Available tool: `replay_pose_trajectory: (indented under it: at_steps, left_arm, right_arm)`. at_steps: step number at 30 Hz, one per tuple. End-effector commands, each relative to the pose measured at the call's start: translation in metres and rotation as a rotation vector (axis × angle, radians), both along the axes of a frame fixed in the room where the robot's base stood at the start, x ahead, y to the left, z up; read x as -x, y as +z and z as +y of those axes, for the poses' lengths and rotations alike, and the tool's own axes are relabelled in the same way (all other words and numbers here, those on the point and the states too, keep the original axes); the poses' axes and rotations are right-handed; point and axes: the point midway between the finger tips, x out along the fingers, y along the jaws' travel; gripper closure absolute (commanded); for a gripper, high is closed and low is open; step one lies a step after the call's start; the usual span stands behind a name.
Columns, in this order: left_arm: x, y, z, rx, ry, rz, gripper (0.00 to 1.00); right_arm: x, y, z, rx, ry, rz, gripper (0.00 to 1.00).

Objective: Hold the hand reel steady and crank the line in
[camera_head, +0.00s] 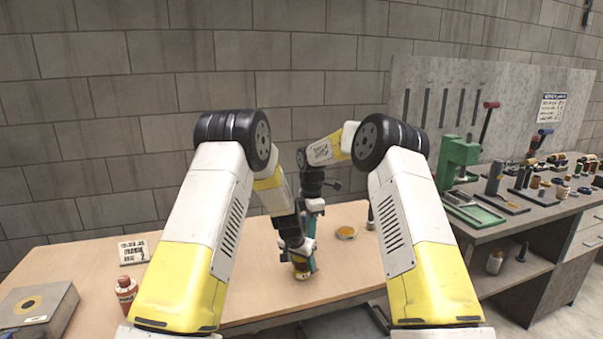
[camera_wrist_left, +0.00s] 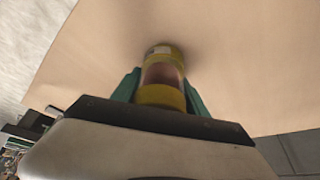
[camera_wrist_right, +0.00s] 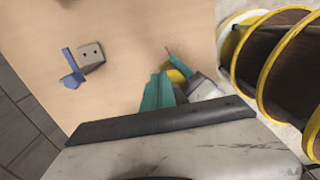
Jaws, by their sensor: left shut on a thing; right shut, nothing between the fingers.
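The hand reel (camera_head: 302,273), with yellow rims, is at the middle of the workbench in the head view. In the left wrist view, the reel (camera_wrist_left: 162,72) shows yellow ends and a reddish-brown middle between the teal fingers. My left gripper (camera_head: 302,262) is shut on it. My right gripper (camera_head: 313,232) is just behind and above it, shut and empty. In the right wrist view, the teal fingertips of my right gripper (camera_wrist_right: 157,90) are together, close beside a yellow part of the reel (camera_wrist_right: 179,76). The crank handle is not clear, and I cannot tell whether the fingers touch it.
A round orange tin (camera_head: 346,232) stands right of the grippers. A red bottle (camera_head: 126,290), a small sign (camera_head: 133,251) and a grey box (camera_head: 38,307) are at the left. A grey block (camera_wrist_right: 91,57) with a blue part shows in the right wrist view. Bare wood lies between.

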Motion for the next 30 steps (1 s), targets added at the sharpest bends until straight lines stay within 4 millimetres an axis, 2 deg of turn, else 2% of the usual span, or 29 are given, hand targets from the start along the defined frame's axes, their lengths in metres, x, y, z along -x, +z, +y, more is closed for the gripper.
replay_pose_trajectory:
  at_steps: [30]
  left_arm:
    - [0.000,0.000,0.000,0.001,0.000,-0.001,0.95]
  right_arm:
    - [0.022,0.000,-0.011,0.000,0.001,0.001,1.00]
